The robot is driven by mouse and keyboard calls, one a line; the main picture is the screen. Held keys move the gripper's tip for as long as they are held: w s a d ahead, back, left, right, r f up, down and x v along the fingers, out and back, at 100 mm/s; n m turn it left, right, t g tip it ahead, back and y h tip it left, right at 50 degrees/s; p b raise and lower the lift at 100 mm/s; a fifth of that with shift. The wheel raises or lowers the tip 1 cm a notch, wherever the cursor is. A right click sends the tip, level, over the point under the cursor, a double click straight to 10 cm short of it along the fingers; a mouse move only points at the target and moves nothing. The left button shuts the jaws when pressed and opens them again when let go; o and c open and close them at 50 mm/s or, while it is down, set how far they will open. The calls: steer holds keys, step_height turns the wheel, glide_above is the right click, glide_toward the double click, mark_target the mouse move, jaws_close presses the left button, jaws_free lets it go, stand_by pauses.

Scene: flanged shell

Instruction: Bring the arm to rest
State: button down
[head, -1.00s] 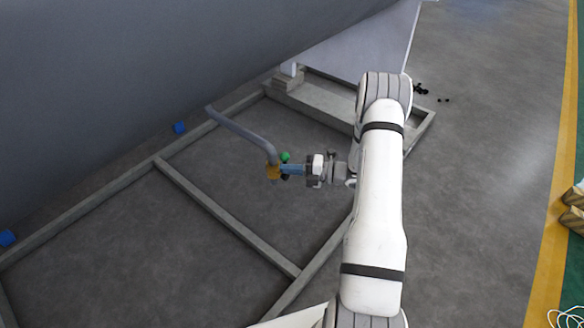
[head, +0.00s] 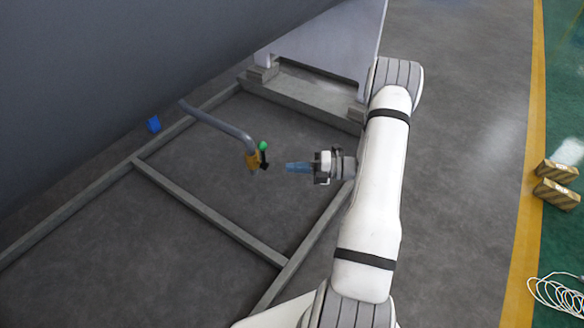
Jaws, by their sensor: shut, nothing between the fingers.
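My gripper (head: 290,168) shows in the head view as blue fingers at the end of my white arm, pointing left. It is shut and empty. A gap of floor lies between its tips and a yellow-brown fitting (head: 253,161) with a dark handle and a green knob (head: 263,146). The fitting sits at the lower end of a grey bent pipe (head: 218,122) that comes out from the large grey shell (head: 120,60). My arm's upper links reach up the right of the middle, over part of the frame.
A grey beam frame (head: 205,214) lies on the floor under the shell. A grey support panel (head: 335,45) stands at the top. A blue block (head: 154,125) lies left. Striped boxes (head: 556,194) and a white cable (head: 556,295) lie far right. Floor right of my arm is clear.

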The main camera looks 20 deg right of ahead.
stand_by(0.3)
steer(key=s+a+r+n+g+h, duration=0.3)
steer(key=s+a+r+n+g, duration=0.3)
steer(key=n, duration=0.4)
steer(key=s+a+r+n+g+h, duration=0.35)
steer(key=s+a+r+n, duration=0.2)
steer(key=r+n, duration=0.45)
steer(key=s+r+n+t+h, duration=0.2)
steer(key=s+r+n+h, duration=0.2)
steer(key=n, duration=0.6)
steer(key=s+r+n+t+h, duration=0.2)
steer(key=s+n+h, duration=0.3)
steer(key=n, duration=0.5)
steer(key=shift+s+d+r+n, duration=0.25)
steer(key=shift+s+r+n, duration=0.05)
steer(key=shift+s+r, duration=0.6)
